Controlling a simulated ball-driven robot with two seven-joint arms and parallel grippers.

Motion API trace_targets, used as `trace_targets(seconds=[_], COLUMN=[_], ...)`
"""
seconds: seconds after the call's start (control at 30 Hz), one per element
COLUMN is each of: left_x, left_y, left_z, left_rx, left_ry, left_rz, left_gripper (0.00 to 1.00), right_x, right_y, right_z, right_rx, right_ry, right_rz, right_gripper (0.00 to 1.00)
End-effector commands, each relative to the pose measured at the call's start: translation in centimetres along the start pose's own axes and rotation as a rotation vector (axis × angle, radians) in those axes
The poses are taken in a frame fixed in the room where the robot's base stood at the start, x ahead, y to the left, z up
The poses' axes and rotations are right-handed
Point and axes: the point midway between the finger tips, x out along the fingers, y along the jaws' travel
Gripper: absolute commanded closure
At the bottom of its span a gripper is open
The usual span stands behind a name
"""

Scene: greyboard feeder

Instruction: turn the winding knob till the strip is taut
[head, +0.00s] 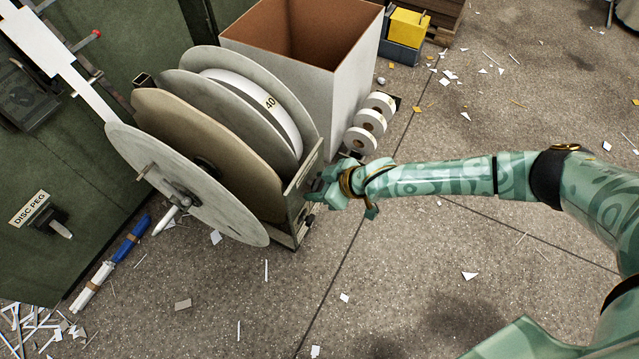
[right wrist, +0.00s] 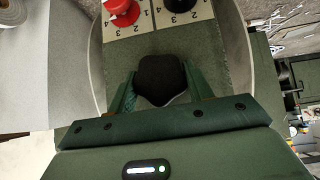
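The black winding knob (right wrist: 162,72) shows in the right wrist view between the two fingers of my right gripper (right wrist: 160,90). The fingers lie against both its sides with no clear gap. In the head view my right gripper (head: 320,188) is at the green end panel (head: 300,205) beside the reel, and hides the knob. A white strip (head: 88,90) comes from the upper left to the pale front disc (head: 205,195); whether it is taut I cannot tell. My left gripper is not in view.
A red knob (right wrist: 120,12) and another black knob (right wrist: 180,4) sit by numbered scales on the panel. Behind the reel stand a large open box (head: 345,95) and small white rolls (head: 368,122). Paper scraps litter the floor, which is otherwise open in front.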

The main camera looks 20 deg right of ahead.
Motion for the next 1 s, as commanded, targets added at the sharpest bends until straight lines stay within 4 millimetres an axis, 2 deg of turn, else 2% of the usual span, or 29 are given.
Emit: trace_targets(seconds=[0.2, 0.37, 0.67, 0.7, 0.77, 1.0], left_x=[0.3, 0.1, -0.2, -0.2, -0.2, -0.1], left_y=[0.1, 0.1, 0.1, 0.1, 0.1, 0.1], left_z=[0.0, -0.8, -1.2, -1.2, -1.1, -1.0], left_rx=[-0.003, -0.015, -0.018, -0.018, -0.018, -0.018], left_ry=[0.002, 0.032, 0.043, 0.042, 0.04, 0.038], left_rz=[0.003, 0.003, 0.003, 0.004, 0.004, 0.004], left_gripper=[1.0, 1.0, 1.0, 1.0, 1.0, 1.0], right_x=[0.1, 0.1, 0.0, 0.0, 0.0, 0.0], right_y=[0.0, 0.1, 0.1, 0.1, 0.1, 0.1], right_z=[0.0, 0.1, 0.1, 0.1, 0.1, 0.0], right_rx=[0.04, 0.091, 0.101, 0.101, 0.1, 0.099], right_ry=[-0.002, -0.001, -0.001, -0.001, -0.001, -0.001], right_rz=[-0.047, -0.094, -0.099, -0.099, -0.099, -0.099], right_gripper=[0.72, 0.72, 0.72, 0.41, 0.27, 0.27])
